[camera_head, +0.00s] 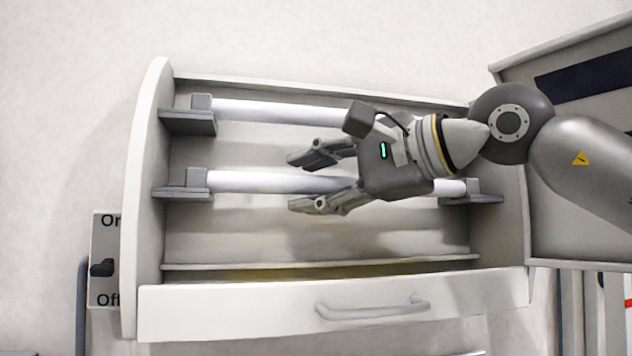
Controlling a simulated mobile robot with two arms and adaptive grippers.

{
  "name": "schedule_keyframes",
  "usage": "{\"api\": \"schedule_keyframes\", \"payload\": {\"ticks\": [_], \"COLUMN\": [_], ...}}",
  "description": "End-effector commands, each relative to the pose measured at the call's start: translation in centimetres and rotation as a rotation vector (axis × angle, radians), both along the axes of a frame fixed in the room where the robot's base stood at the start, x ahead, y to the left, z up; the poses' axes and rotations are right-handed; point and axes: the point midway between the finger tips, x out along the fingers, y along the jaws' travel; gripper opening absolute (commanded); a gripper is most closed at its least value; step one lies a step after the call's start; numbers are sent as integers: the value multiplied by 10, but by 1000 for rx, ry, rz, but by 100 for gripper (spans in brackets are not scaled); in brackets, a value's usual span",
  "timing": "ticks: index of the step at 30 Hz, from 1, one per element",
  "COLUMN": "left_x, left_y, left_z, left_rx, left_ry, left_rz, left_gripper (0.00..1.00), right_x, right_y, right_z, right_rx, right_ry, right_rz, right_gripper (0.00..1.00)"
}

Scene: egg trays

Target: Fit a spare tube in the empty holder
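Two white tubes lie level inside an open white cabinet, an upper tube (275,112) and a lower tube (255,182). The upper tube's left end meets the upper left grey holder (187,122); its right end is hidden behind my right gripper and arm. The lower tube spans from the lower left holder (180,193) to the lower right holder (475,199). My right gripper (293,182) is open, its fingers above and below the lower tube in the picture; I cannot tell whether they touch it. No bare holder shows. My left gripper is not in view.
A white drawer front with a handle (375,309) runs along the cabinet's bottom, with a narrow gap above it. An On/Off switch (102,267) is on the left side. An open door panel (590,225) stands at the right, behind my arm.

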Motion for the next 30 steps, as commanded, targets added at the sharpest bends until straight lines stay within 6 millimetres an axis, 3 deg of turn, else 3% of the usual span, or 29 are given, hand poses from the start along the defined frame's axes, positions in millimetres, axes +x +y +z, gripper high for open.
{"api": "schedule_keyframes", "payload": {"ticks": [11, 24, 30], "left_x": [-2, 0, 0], "left_y": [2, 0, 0], "left_z": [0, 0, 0], "left_rx": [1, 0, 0], "left_ry": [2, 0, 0], "left_rz": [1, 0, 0], "left_gripper": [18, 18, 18], "right_x": [-2, -45, -61], "right_y": [-3, -71, -93], "right_z": [0, 13, 17], "right_rx": [0, 2, 1], "right_ry": [1, 1, 1], "right_rz": [0, -1, 0], "right_gripper": [48, 48, 48]}}
